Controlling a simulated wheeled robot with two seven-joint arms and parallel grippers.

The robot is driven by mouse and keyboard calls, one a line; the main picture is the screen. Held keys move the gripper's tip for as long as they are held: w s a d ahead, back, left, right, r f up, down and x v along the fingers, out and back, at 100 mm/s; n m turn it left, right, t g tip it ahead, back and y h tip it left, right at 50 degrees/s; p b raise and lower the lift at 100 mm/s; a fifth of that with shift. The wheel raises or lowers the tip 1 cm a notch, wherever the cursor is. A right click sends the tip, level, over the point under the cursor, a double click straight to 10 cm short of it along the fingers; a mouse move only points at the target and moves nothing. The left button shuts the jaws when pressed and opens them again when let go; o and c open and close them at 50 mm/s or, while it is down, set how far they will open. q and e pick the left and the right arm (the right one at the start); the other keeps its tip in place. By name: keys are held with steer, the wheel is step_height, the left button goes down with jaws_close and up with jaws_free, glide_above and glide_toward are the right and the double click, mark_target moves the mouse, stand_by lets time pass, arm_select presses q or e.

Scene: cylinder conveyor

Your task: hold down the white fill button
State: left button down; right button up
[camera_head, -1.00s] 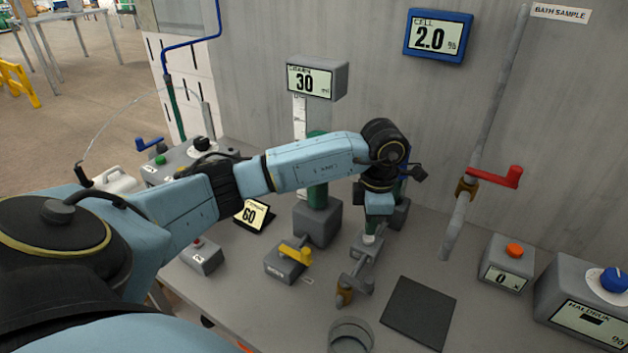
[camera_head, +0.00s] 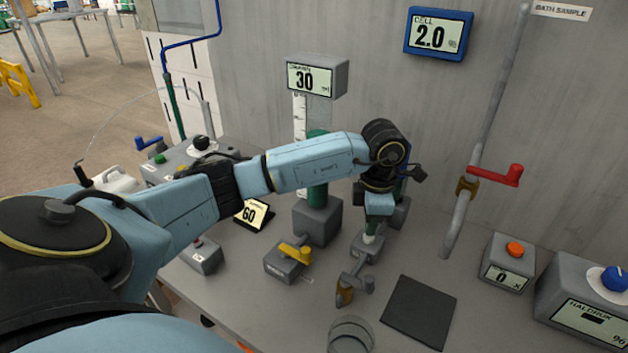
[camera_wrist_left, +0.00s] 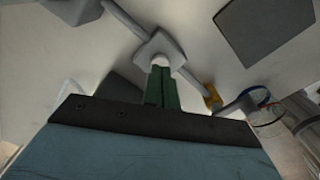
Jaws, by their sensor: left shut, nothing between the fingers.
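The white fill button (camera_head: 369,238) sits on a small grey box (camera_head: 366,250) on the bench. My left gripper (camera_head: 373,230) points down over it, its green fingers shut and empty. The fingertips meet the top of the button and cover part of it. In the left wrist view, the green fingers (camera_wrist_left: 162,88) end at the pale button (camera_wrist_left: 168,59) on its box (camera_wrist_left: 160,44). How far the button is pressed in cannot be told. My right gripper is not in view.
A display (camera_head: 317,77) reads 30 and a blue-framed one (camera_head: 438,37) reads 2.0. A dark mat (camera_head: 418,312) lies to the right. A red-handled tap (camera_head: 495,176) hangs on the wall.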

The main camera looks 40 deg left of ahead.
arm_select(q)
steer(key=shift+f+b, duration=0.6)
steer(key=shift+f, duration=0.3)
steer(key=shift+r, duration=0.1)
stand_by(1.2)
steer(key=shift+r+p, duration=2.5)
steer(key=shift+r, duration=1)
steer(key=shift+f, duration=0.1)
